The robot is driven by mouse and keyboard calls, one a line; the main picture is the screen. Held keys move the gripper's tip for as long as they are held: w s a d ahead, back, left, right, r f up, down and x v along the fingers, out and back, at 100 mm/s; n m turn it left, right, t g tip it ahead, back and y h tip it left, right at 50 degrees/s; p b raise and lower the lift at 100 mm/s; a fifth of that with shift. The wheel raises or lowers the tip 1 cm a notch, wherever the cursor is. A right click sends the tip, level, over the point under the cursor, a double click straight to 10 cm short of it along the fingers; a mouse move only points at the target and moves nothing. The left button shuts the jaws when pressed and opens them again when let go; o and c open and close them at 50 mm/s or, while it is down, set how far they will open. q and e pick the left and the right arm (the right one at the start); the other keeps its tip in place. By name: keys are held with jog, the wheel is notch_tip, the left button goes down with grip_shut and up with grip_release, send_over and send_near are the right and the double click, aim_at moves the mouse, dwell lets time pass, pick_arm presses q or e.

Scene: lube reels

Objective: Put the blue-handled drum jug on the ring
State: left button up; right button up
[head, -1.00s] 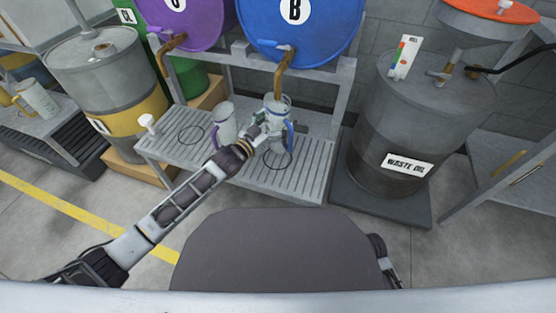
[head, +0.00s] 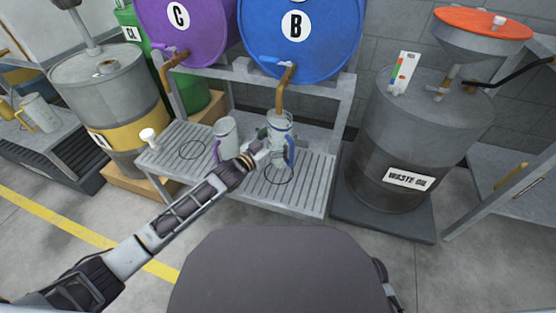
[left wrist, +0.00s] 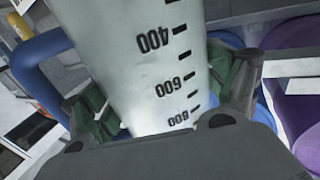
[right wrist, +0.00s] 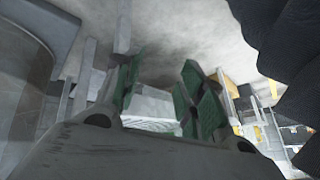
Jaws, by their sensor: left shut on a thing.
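The blue-handled drum jug (head: 281,126) is upright below the blue drum's tap, behind the front ring (head: 279,175) marked on the slatted bench. Its blue handle is on its right side. My left gripper (head: 272,152) is shut on the jug's body. In the left wrist view the jug (left wrist: 145,60) fills the space between my fingers (left wrist: 165,95), with its scale marks showing and the blue handle at the left. I cannot tell whether its base touches the bench. My right gripper (right wrist: 155,90) is open and empty; it is not visible in the head view.
A purple-handled jug (head: 227,132) stands left of the held jug. Another ring (head: 192,149) is at the bench's left. The blue drum (head: 325,45) and its tap (head: 284,88) are above. A waste oil drum (head: 410,140) stands at the right.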

pick_arm(q)
jog(key=shift+f+b, duration=0.55)
jog(key=shift+f, duration=1.1)
pick_arm(e)
notch_tip(320, 180, down, 3)
jog(key=shift+a+r+t, duration=0.15)
jog(key=shift+r+t, duration=0.05)
jog(key=shift+t, duration=0.2)
pick_arm(q)
jog(key=shift+f+b, duration=1.2)
jog(key=shift+f, duration=1.25)
pick_arm(e)
jog(key=shift+w+a+f+y, duration=0.1)
jog(key=shift+f+y, duration=0.05)
jog(key=shift+f, duration=0.4)
jog(key=shift+w+a+f+y, duration=0.1)
jog(key=shift+f+y, duration=0.05)
jog(key=shift+f, duration=0.35)
pick_arm(q)
jog(key=shift+f, duration=0.15)
jog(key=o, duration=0.9)
